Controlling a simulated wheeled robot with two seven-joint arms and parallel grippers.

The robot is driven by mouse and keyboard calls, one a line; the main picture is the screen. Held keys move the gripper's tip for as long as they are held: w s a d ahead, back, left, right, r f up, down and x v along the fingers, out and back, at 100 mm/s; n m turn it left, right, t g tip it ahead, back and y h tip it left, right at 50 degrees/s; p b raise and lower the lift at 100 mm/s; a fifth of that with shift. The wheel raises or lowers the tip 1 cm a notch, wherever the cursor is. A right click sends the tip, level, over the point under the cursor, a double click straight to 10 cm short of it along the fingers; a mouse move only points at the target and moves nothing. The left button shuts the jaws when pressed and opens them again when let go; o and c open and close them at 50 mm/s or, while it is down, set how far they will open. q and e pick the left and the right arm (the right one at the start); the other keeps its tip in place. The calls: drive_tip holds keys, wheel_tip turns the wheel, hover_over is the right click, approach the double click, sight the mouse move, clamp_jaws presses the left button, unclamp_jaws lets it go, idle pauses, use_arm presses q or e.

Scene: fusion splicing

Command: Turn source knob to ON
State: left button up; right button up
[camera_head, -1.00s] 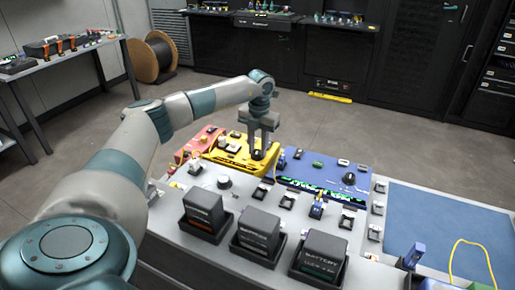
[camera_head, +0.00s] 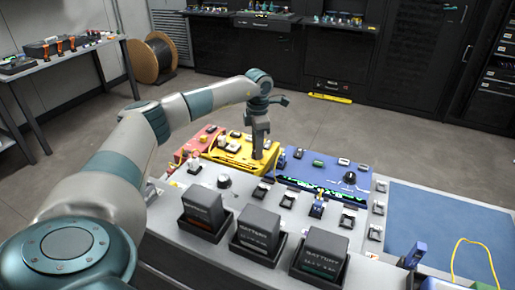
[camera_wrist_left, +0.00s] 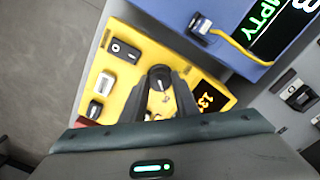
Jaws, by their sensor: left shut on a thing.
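A yellow device (camera_head: 230,154) stands at the back of the workbench; it also shows in the wrist view (camera_wrist_left: 130,78). It carries a round dark knob (camera_wrist_left: 160,78) with a pale mark on top, beside a small orange-digit display (camera_wrist_left: 207,97). My left gripper (camera_head: 258,154) points down over this yellow device. In the wrist view its two dark fingers (camera_wrist_left: 163,90) are on either side of the knob, shut on it. The fingers hide the knob in the head view. I cannot read any ON label. My right gripper is not in view.
A blue device (camera_head: 322,175) with a green-lit display and black knob (camera_head: 350,177) sits close to the right. A red device (camera_head: 190,147) is at the left. Several black battery boxes (camera_head: 260,231) stand in front. A blue mat (camera_head: 450,225) lies right.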

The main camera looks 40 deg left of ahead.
use_arm(q)
drive_tip(key=shift+m, duration=0.3)
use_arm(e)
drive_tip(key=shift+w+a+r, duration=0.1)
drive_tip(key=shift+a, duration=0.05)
use_arm(q)
drive_tip(key=o, duration=1.1)
drive_tip(key=shift+c, duration=0.2)
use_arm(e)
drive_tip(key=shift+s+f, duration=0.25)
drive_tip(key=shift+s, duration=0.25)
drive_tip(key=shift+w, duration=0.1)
